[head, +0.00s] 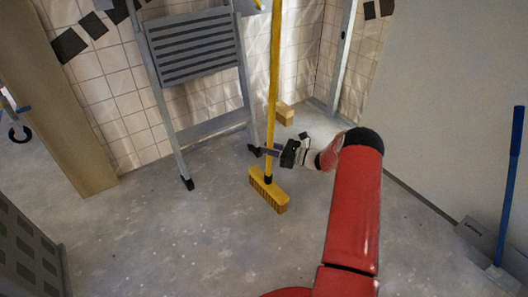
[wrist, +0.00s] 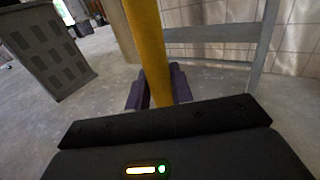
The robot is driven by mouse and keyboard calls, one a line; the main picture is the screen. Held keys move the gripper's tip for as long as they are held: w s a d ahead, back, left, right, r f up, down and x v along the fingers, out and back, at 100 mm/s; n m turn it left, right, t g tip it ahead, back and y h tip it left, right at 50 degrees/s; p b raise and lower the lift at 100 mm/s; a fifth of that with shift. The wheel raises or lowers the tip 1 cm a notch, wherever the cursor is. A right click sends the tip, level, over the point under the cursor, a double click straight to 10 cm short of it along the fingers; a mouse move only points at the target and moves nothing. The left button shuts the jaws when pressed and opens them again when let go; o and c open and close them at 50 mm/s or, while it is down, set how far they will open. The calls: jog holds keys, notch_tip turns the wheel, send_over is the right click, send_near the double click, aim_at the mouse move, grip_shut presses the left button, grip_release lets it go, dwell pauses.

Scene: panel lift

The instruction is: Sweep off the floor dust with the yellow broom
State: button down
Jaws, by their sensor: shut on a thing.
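The yellow broom (head: 272,110) stands nearly upright, its yellow head (head: 268,190) at the floor in front of the stepladder. Whether its bristles touch the floor I cannot tell for sure. My gripper (head: 271,152) is shut on the lower part of the broom handle, a little above the head. In the wrist view the yellow handle (wrist: 150,50) runs down between the dark fingers (wrist: 158,88). The grey floor (head: 160,235) has small pale specks scattered over it, which look like dust. The broom head is out of sight in the wrist view.
A grey stepladder (head: 197,70) stands just behind and left of the broom against the tiled wall. A small wooden block (head: 285,113) lies behind the handle. A blue-handled dustpan (head: 510,190) stands at the right. A grey crate (wrist: 50,45) is at the left. The front floor is open.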

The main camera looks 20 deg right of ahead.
jog(key=w+d, duration=0.3)
jog(key=d, duration=0.6)
notch_tip(320, 180, up, 7)
jog(key=p, duration=0.3)
jog(key=shift+s+a, duration=0.2)
jog(key=shift+a, duration=0.25)
